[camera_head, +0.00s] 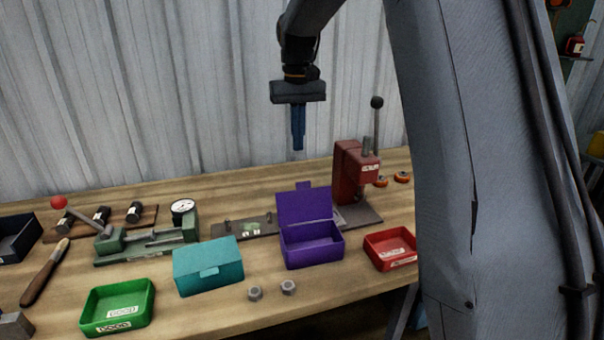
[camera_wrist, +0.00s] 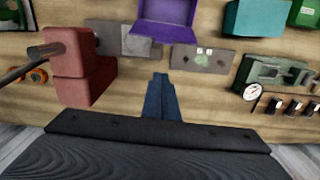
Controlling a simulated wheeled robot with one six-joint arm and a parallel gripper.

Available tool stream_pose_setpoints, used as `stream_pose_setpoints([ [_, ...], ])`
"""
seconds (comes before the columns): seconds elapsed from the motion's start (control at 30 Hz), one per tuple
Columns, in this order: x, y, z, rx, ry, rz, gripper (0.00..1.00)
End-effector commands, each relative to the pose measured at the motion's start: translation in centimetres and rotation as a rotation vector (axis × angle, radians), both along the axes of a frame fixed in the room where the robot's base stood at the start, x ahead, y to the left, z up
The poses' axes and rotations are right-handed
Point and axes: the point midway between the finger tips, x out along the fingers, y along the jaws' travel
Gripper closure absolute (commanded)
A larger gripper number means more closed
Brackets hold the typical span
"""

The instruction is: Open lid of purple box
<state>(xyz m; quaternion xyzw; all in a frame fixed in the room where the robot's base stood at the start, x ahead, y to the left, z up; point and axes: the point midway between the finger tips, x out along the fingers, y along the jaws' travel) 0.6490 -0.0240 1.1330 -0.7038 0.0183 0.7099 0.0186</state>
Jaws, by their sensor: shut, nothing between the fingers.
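The purple box (camera_head: 313,252) stands on the wooden bench, right of the teal box. Its lid (camera_head: 305,206) is raised and leans back upright behind the box, so its inside shows. The lid also shows at the top of the wrist view (camera_wrist: 163,32). My gripper (camera_head: 298,148) hangs pointing down above and behind the purple box, well clear of it. Its blue fingers are together and hold nothing; they also show in the wrist view (camera_wrist: 161,78).
A shut teal box (camera_head: 208,268) stands left of the purple box, a green tray (camera_head: 118,306) further left, a red tray (camera_head: 391,249) to the right. A red press (camera_head: 354,172) with a tall lever stands behind. Two nuts (camera_head: 255,294) lie in front. A green gauge fixture (camera_head: 148,245) is at left.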

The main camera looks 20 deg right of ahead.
Motion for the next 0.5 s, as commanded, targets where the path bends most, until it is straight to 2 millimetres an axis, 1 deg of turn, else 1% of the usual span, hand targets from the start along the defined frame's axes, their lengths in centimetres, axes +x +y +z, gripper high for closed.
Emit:
stream_pose_setpoints([
  [0.03, 0.4, -0.1, 0.3, 0.000, 0.002, -0.002, 1.00],
  [0.1, 0.7, -0.2, 0.3, 0.000, 0.005, -0.003, 1.00],
  [0.23, 0.7, -0.3, -0.6, 0.000, 0.009, -0.004, 1.00],
  [0.37, 0.5, -0.3, -2.7, 0.000, 0.010, -0.005, 1.00],
  [0.5, 0.5, -0.3, -5.5, 0.000, 0.010, -0.005, 1.00],
])
